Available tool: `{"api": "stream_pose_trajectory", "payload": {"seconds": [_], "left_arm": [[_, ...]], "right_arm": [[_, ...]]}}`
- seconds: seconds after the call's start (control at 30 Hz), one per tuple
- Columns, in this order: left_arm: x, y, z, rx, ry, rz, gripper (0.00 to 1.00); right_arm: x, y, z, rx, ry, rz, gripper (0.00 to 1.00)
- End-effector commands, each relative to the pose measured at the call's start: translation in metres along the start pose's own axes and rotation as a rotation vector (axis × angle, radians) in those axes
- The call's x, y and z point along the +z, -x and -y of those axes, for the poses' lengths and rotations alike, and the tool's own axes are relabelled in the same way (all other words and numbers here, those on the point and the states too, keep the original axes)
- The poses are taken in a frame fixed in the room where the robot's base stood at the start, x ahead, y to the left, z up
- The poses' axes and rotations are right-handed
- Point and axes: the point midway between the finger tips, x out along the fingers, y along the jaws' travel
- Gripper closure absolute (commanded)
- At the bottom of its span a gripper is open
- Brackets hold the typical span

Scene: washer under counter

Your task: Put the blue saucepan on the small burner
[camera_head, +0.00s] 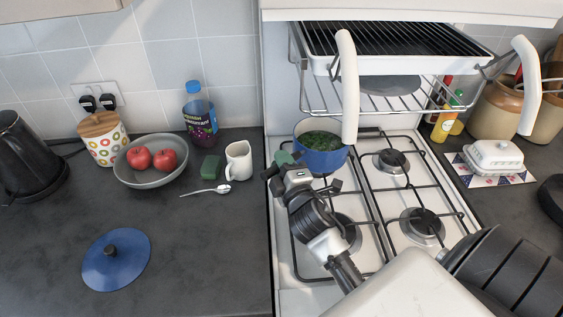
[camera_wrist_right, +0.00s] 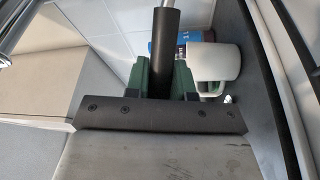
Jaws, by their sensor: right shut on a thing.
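The blue saucepan (camera_head: 322,160), with green food in it, is over the back left of the hob, level; I cannot tell whether it rests on the grate. My right gripper (camera_head: 281,162) is at its left side. In the right wrist view the green fingers of this gripper (camera_wrist_right: 160,78) are shut on the black saucepan handle (camera_wrist_right: 164,45). The back right burner (camera_head: 391,161) is bare and looks smaller than the front right burner (camera_head: 422,226). The front left burner (camera_head: 345,232) is partly hidden by my right arm. My left gripper is not in view.
A raised grill pan and rack (camera_head: 390,60) hang above the back of the hob, with white handles (camera_head: 347,85) reaching down near the saucepan. A white mug (camera_head: 238,160), sponge (camera_head: 210,167) and spoon (camera_head: 207,190) lie left. A blue lid (camera_head: 116,262) lies on the counter.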

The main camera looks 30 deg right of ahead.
Motion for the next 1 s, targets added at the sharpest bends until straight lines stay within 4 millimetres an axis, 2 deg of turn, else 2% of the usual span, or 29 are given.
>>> {"api": "stream_pose_trajectory", "payload": {"seconds": [0.37, 0.4, 0.57, 0.87, 1.0], "left_arm": [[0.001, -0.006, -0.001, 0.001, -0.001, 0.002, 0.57], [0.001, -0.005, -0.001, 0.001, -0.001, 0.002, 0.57], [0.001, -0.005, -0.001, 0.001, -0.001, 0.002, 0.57], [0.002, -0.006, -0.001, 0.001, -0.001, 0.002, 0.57], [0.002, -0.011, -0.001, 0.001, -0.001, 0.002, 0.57]], "right_arm": [[0.001, 0.0, 0.003, 0.011, 0.009, -0.004, 1.0], [0.001, 0.0, 0.002, 0.011, 0.009, -0.004, 0.72], [0.001, 0.0, 0.003, 0.007, 0.006, -0.003, 0.47], [0.002, 0.003, 0.009, -0.007, -0.005, 0.003, 0.47], [0.002, 0.017, 0.01, -0.005, -0.003, 0.001, 0.47]]}}
